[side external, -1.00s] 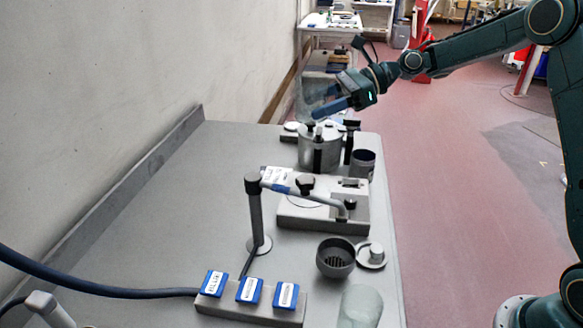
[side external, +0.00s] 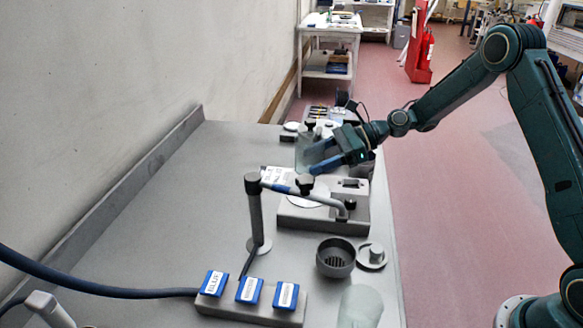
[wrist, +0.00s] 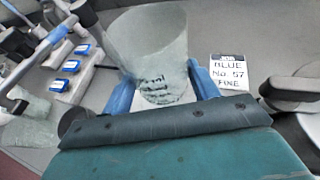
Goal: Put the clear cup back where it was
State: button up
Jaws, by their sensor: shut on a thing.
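The clear cup (side external: 308,150) is see-through and faint in the side view, held above the far part of the bench, behind the grey plate fixture. In the wrist view the cup (wrist: 150,40) sits between the two blue fingers. My gripper (side external: 318,160) is shut on it; the fingers also show in the wrist view (wrist: 158,90). A second clear cup (side external: 360,306) stands at the near edge of the bench, and it shows at the left in the wrist view (wrist: 30,130).
A label card (wrist: 230,75) reads BLUE No. 57 FINE. A dark bowl (side external: 336,258) and blue-topped block (side external: 250,303) are nearer.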

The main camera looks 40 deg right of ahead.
aim_at(317, 191)
jog(key=shift+f, duration=3.2)
jog(key=shift+f, duration=0.15)
jog(key=o, duration=1)
jog(key=shift+o, duration=0.2)
jog(key=shift+r, duration=0.25)
jog(key=v, duration=1.2)
jog(key=shift+r, duration=0.1)
